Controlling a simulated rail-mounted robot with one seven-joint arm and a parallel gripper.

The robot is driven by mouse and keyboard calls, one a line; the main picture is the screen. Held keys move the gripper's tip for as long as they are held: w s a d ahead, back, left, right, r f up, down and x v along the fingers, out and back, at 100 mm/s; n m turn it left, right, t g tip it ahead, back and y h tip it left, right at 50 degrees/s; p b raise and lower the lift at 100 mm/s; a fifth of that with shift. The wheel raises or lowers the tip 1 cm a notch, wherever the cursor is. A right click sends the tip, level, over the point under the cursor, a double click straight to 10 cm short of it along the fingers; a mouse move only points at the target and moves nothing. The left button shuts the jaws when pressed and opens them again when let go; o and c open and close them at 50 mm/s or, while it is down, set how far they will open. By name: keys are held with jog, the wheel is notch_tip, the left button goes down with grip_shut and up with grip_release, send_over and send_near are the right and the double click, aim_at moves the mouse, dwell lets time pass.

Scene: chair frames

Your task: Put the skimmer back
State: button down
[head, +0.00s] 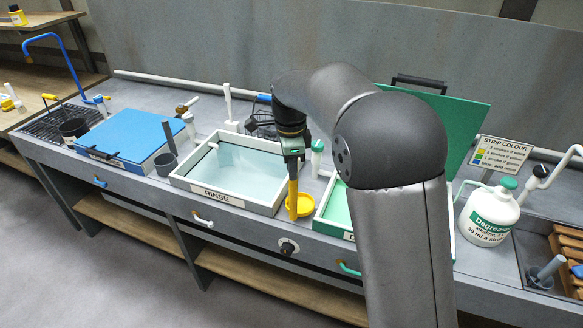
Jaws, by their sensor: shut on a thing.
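My gripper (292,170) is pointing down between the rinse tank (180,181) and the green tank (326,231), near their front ends. It is shut on the yellow skimmer (303,206). The skimmer's yellow handle runs down below the gripper, and its round yellow dish shows low beside the handle. I cannot tell whether the dish touches the bench. My arm hides much of the green tank.
The green lid (445,115) stands raised behind my arm. A blue-lidded tank (125,135) is at left. A degreaser jug (489,215) and strip colour sign (500,153) are at right. A dark wire basket (262,122) and white-and-green bottle (317,155) stand behind the gripper.

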jog(key=shift+f, duration=0.5)
jog(key=shift+f, duration=0.2)
jog(key=c, duration=1.3)
grip_release()
jog(key=shift+o, duration=0.2)
